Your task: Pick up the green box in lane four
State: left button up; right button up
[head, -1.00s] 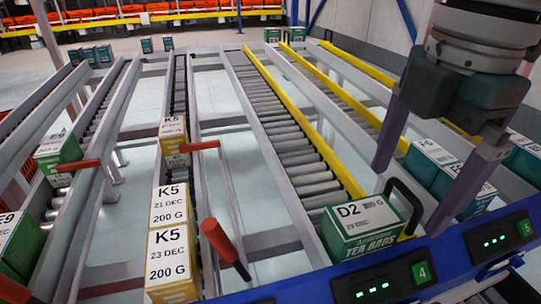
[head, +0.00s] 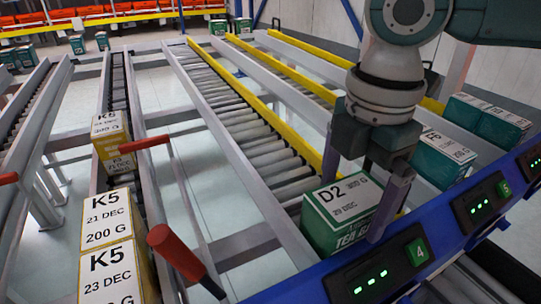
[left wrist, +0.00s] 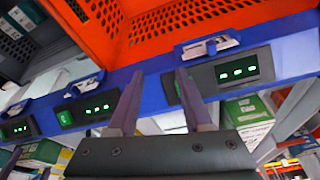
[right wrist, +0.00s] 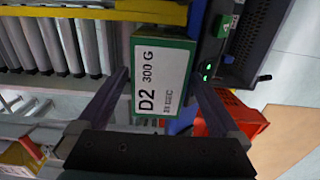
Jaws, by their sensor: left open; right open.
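The green box (head: 340,212), labelled D2 with a white top, sits at the near end of the roller lane (head: 262,150) behind the panel marked 4 (head: 375,275). My right gripper (head: 360,205) is open above the box, its fingers pointing down, one on the far side and one over the near right part. In the right wrist view the box (right wrist: 163,85) lies between and ahead of the open fingers; I cannot tell whether they touch it. My left gripper (left wrist: 155,98) is open and empty, facing the blue rail and an orange tote (left wrist: 190,30). It is outside the head view.
Yellow K5 boxes (head: 112,250) stand in the lane to the left, with red-handled levers (head: 175,250) beside them. Teal boxes (head: 443,158) stand in lanes to the right. The blue rail (head: 300,288) with display panels runs along the lane ends.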

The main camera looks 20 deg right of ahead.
jog(key=shift+f, duration=0.1)
jog(key=shift+c, duration=0.2)
jog(key=shift+w, duration=0.1)
jog(key=c, duration=1.4)
